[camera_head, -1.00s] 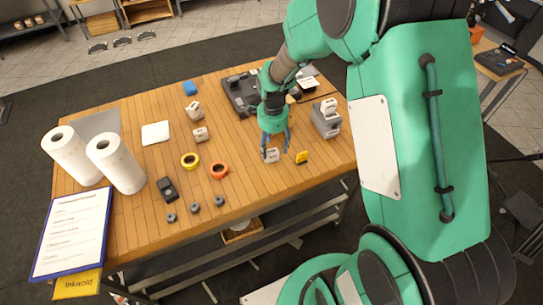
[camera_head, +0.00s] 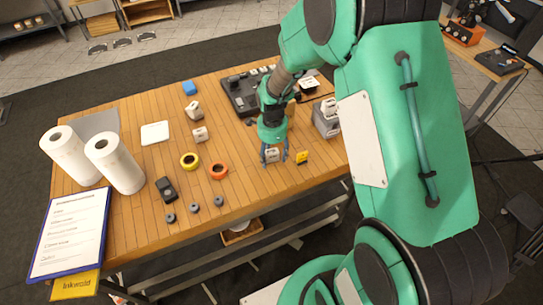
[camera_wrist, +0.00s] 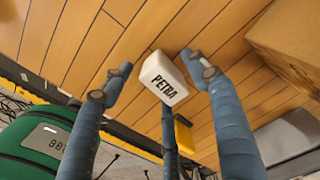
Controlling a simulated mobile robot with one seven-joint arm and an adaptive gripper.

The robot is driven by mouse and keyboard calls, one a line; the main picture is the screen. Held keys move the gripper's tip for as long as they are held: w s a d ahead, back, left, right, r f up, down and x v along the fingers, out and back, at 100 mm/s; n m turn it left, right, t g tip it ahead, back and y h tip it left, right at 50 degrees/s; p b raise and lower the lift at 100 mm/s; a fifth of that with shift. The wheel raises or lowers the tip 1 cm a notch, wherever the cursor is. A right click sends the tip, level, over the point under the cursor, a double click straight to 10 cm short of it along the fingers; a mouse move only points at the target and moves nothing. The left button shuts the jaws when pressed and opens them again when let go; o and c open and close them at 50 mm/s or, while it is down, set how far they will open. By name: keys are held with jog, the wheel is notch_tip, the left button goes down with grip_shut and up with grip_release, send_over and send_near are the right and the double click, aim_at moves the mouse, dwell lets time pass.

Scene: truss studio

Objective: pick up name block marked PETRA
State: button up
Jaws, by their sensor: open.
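The white name block marked PETRA (camera_wrist: 163,78) shows in the wrist view with its black lettering readable. In the head view the white block (camera_head: 272,155) stands near the front edge of the wooden table, and its lettering is too small to read. My gripper (camera_head: 274,158) is open, with its blue fingers down around the block. In the wrist view my gripper (camera_wrist: 155,84) has fingers to the left and right of the block, with gaps visible, and another finger below it in the picture.
A small yellow item (camera_head: 302,157) stands just right of my gripper. A grey-white device (camera_head: 326,119) is at the right.

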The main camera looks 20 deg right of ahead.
aim_at(273, 154)
dwell(0.3)
jog(key=c, duration=1.3)
jog(key=shift+o, duration=0.2)
jog(key=shift+r, duration=0.15)
jog(key=shift+r, duration=0.5)
jog(key=shift+s+r+p, duration=0.2)
jog(key=shift+r, duration=0.45)
jog(key=shift+s+r+p, duration=0.15)
jog(key=shift+r+p, duration=0.05)
jog(key=shift+r, duration=0.4)
jog(key=s+a+r+p, duration=0.1)
jog(key=s+a, duration=0.1)
jog(key=s, duration=1.3)
jog(key=shift+r, duration=0.15)
jog(key=shift+s, duration=0.1)
